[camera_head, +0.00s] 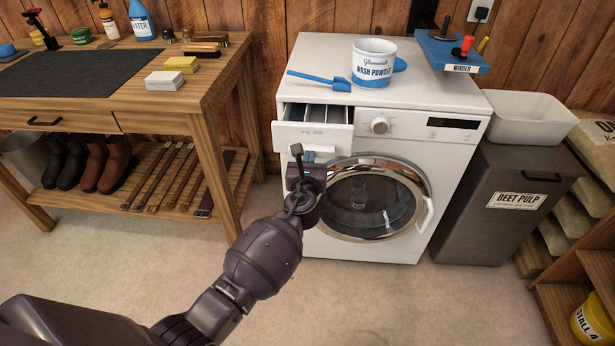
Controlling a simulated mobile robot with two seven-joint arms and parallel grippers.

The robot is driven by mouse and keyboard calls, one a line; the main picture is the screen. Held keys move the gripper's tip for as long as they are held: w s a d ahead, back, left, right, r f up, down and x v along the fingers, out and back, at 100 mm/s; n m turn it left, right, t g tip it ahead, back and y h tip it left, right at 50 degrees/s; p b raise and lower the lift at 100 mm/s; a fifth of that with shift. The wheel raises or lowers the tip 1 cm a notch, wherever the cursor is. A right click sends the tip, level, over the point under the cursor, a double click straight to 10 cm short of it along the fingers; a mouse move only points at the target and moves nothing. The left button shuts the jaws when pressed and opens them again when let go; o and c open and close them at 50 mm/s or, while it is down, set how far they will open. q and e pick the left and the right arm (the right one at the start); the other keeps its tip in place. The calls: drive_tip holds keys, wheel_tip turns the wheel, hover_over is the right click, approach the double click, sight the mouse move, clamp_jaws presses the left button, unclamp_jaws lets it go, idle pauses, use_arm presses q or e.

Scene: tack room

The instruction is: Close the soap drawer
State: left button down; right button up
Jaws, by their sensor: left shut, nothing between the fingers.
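The soap drawer (312,135) of the white washing machine (440,158) is pulled out at the machine's upper left. Its open compartments show behind its white front. My left gripper (296,150) is shut and empty, with its fingertips close to the lower part of the drawer front. I cannot tell whether they touch it. My left arm comes in from the bottom left and hides part of the machine's lower left front. My right gripper is not in view.
A wash powder tub (373,66) and a blue scoop (320,80) are on the machine's top. The round door (372,200) below looks shut. A wooden workbench (215,85) stands to the left and a grey beet pulp bin (490,215) to the right. The floor in front is clear.

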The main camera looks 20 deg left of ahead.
use_arm(q)
drive_tip(key=x, duration=0.3)
drive_tip(key=b+x, duration=0.1)
drive_tip(key=x, duration=0.2)
drive_tip(key=b+x, duration=0.1)
drive_tip(key=x, duration=0.2)
drive_tip(key=shift+w+f, duration=0.15)
drive_tip(key=shift+f, duration=0.2)
drive_tip(key=shift+w+a, duration=0.15)
drive_tip(key=shift+w, duration=0.1)
drive_tip(key=shift+w+a+r, duration=0.1)
drive_tip(key=shift+w+r, duration=0.1)
drive_tip(key=shift+r, duration=0.35)
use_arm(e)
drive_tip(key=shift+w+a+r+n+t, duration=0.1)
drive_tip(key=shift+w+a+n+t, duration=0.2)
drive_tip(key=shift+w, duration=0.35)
